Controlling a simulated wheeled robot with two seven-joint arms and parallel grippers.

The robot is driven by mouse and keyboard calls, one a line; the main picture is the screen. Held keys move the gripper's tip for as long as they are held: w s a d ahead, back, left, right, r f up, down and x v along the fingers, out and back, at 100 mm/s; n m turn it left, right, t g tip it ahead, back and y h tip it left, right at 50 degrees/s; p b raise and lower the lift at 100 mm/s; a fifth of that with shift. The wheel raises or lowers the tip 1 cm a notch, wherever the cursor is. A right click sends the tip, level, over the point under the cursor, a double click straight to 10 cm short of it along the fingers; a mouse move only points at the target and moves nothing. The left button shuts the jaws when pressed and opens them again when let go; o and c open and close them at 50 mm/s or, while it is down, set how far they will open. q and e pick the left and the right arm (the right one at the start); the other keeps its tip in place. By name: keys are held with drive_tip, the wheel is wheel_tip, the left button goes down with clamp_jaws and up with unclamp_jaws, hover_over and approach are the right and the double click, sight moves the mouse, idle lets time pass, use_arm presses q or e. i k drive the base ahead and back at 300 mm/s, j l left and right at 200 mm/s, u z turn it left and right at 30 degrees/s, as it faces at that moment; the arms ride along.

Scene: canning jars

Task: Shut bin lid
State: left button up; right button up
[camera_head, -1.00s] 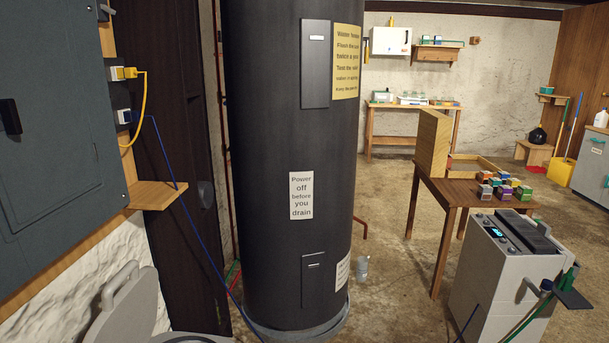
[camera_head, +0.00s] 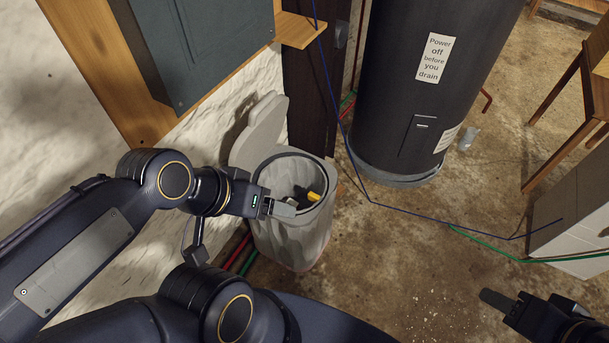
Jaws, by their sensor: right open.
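The grey bin (camera_head: 287,240) stands on the floor against the white wall, open at the top. Its grey lid (camera_head: 257,130) is raised behind the opening, leaning toward the wall. Dark items and a yellow item (camera_head: 313,197) show inside the bin. My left gripper (camera_head: 284,209) is at the bin's near left rim, overlapping the opening in the picture; I cannot tell whether it touches or whether its fingers are apart. My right gripper (camera_head: 528,300) is open and empty at the bottom right, away from the bin.
A black tank (camera_head: 410,90) stands right of the bin. A blue cord (camera_head: 420,215) and a green hose (camera_head: 490,249) cross the floor and right side. A wooden shelf (camera_head: 300,31) and grey panel (camera_head: 215,40) are on the wall above. Floor between bin and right gripper is clear.

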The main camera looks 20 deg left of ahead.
sight(266, 119)
drive_tip(key=i+l+u, duration=0.15)
drive_tip(key=i+u, duration=0.25)
drive_tip(key=i, duration=0.45)
